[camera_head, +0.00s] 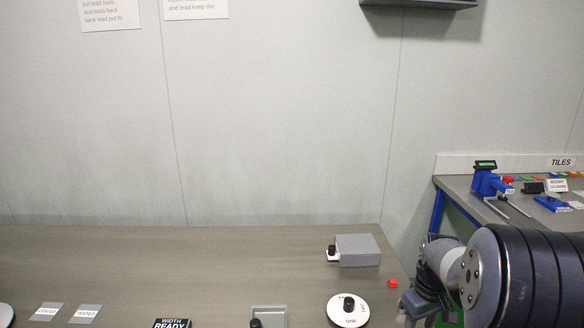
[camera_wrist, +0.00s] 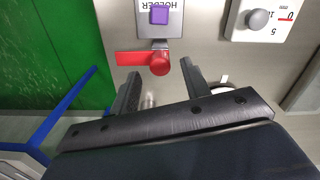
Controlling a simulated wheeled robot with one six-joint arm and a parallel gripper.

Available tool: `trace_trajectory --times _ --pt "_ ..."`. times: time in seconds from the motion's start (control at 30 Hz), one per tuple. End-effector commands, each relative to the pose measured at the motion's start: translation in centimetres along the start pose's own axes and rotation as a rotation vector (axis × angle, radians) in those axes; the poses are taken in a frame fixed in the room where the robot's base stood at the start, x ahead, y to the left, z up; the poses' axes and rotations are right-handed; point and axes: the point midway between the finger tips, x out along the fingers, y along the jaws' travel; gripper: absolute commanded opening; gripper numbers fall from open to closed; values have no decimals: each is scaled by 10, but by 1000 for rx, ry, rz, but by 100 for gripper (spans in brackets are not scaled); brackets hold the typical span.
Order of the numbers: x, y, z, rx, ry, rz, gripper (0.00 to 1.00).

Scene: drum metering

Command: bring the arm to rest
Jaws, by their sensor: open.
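My arm (camera_head: 500,275) fills the lower right of the head view, bent and reaching past the right end of the workbench. My gripper (camera_wrist: 160,69) shows in the wrist view with its two dark fingers apart and nothing clasped between them. A red lever with a round red knob (camera_wrist: 160,64) appears between and just beyond the fingertips. I cannot tell whether the fingers touch it. In the head view the fingertips are not clearly visible.
A tile table (camera_head: 455,186) stands at right. In the wrist view a purple block (camera_wrist: 159,16) sits near a "HOLDER" label.

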Motion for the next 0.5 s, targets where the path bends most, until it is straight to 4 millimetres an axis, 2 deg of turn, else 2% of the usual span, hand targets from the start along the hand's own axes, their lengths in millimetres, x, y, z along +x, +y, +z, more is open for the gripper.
trace_trajectory --times 0.4,0.5 --pt "-85 0 -1 0 4 3 45" --pt "-60 -1 1 0 -5 -4 45"
